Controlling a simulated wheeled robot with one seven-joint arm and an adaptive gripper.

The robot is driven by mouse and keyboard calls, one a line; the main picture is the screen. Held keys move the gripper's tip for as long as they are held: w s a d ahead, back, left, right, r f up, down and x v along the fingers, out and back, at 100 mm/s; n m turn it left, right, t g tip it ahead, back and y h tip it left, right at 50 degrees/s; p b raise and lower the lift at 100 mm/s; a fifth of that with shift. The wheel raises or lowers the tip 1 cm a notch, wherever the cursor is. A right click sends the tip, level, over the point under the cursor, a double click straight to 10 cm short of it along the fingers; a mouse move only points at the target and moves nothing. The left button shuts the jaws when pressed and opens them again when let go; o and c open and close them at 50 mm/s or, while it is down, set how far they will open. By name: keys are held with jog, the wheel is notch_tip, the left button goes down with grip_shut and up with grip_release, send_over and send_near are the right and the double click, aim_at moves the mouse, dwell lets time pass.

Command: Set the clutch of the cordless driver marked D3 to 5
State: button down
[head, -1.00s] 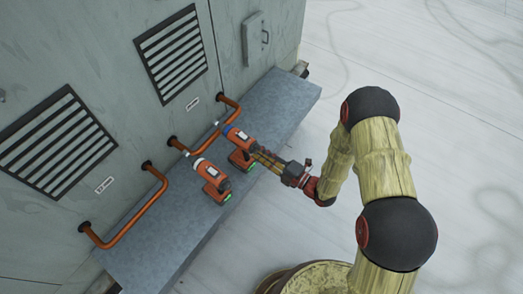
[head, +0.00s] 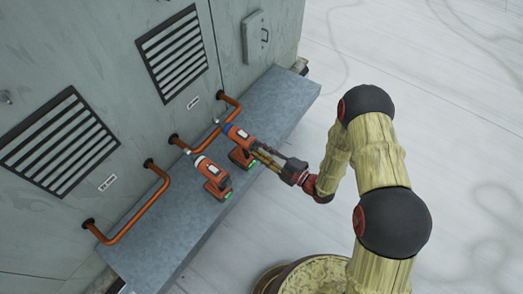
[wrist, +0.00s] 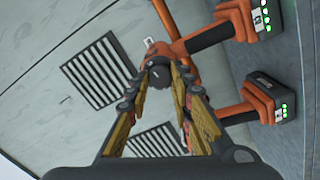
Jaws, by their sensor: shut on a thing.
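No D3 mark or clutch number is readable. My gripper (head: 256,149) reaches in from behind the right driver and is shut on it. A dark round part (wrist: 158,76) shows between the fingertips; the fingers hide which part is gripped.
Orange pipes (head: 135,218) run along the wall above the ledge (head: 160,242). Louvred vents (head: 50,140) and small white labels sit on the cabinet. The left driver stands close beside my gripper. The ledge's right end is clear.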

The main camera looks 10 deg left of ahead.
jog(key=c, duration=1.7)
grip_release()
jog(key=shift+o, duration=0.7)
jog(key=shift+d, duration=0.1)
jog(key=v, duration=1.2)
